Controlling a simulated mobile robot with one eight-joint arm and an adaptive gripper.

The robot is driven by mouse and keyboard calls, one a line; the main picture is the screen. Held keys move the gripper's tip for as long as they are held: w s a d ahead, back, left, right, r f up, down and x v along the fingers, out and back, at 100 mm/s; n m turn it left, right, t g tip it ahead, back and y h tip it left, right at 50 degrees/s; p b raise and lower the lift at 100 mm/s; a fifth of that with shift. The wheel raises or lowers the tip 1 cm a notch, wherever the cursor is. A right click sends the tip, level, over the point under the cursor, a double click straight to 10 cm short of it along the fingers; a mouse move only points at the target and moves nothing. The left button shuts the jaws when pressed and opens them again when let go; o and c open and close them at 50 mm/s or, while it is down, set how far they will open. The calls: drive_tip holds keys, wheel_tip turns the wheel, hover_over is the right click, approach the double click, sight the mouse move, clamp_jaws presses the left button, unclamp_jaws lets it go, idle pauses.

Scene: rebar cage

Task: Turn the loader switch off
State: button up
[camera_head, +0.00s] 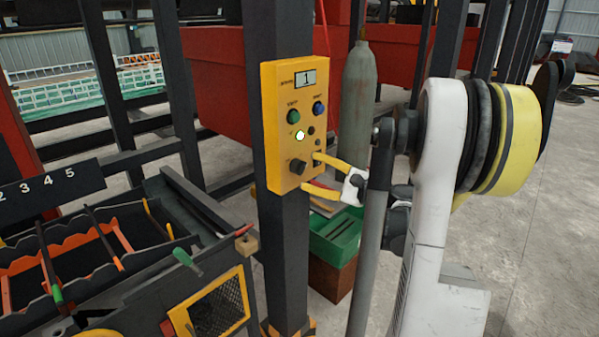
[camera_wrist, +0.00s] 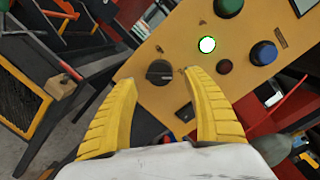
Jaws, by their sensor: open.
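A yellow control box (camera_head: 290,95) is fixed to a dark post, with a display reading 1 at its top. A black rotary knob (camera_head: 298,166) sits low on its face; it also shows in the wrist view (camera_wrist: 160,72). A small dark rocker (camera_wrist: 185,112) is below the knob in the wrist view. The labels are too small to read, so I cannot tell which is the loader switch. My gripper (camera_head: 311,172) is open and empty, its yellow fingertips close in front of the box. In the wrist view the knob appears between the fingertips (camera_wrist: 160,77); contact cannot be told.
The box also bears a green button (camera_head: 294,116), a blue button (camera_head: 319,108) and a lit white-green light (camera_head: 299,135). A grey gas cylinder (camera_head: 358,100) stands behind at right. A dark tool rack (camera_head: 150,270) stands at left, a green box (camera_head: 336,237) behind the post.

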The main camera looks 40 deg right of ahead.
sight(304, 169)
drive_tip(key=w, duration=0.4)
drive_tip(key=shift+a+b, duration=0.35)
drive_tip(key=shift+a, duration=0.05)
drive_tip(key=c, duration=1.2)
